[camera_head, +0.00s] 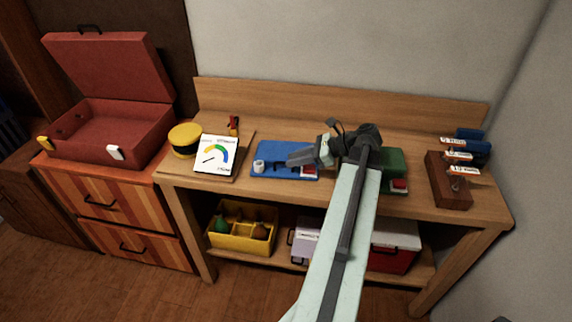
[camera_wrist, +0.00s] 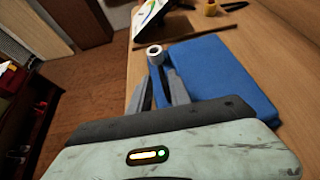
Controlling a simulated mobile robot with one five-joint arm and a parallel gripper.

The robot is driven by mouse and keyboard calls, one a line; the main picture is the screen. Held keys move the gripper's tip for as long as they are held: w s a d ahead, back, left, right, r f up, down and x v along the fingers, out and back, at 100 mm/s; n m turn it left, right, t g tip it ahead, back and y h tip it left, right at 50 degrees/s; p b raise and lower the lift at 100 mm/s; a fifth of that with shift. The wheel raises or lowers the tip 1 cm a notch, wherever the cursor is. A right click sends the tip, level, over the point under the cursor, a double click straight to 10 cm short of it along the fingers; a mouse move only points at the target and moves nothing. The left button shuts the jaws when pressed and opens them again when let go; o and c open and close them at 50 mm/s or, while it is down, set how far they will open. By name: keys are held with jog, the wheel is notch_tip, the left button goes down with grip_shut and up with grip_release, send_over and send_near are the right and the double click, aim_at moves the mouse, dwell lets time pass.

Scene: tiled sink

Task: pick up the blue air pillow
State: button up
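The blue air pillow (camera_head: 272,160) lies flat on the wooden table, left of the middle. A white round piece (camera_head: 259,166) sits at its left end. In the wrist view the pillow (camera_wrist: 215,72) is a blue block with a slightly bumpy surface, and the white round piece (camera_wrist: 154,52) shows beyond my fingers. My gripper (camera_head: 291,160) is above the pillow's right part in the head view, hiding some of it. Contact with the pillow is unclear.
A dial card (camera_head: 214,156) and a yellow-black round object (camera_head: 184,140) stand left. A green object (camera_head: 391,164) is right of my arm, a wooden block (camera_head: 447,180) farther right. An open red case (camera_head: 112,130) stands on the cabinet. A backboard (camera_head: 340,110) bounds the table.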

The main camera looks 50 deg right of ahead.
aim_at(283, 163)
jog(key=b+x, duration=0.1)
jog(key=x, duration=0.1)
jog(key=b+x, duration=0.2)
jog(key=x, duration=0.1)
jog(key=shift+s+d+f, duration=0.1)
jog(key=shift+f, duration=0.3)
jog(key=shift+r, duration=0.15)
grip_shut()
dwell(0.7)
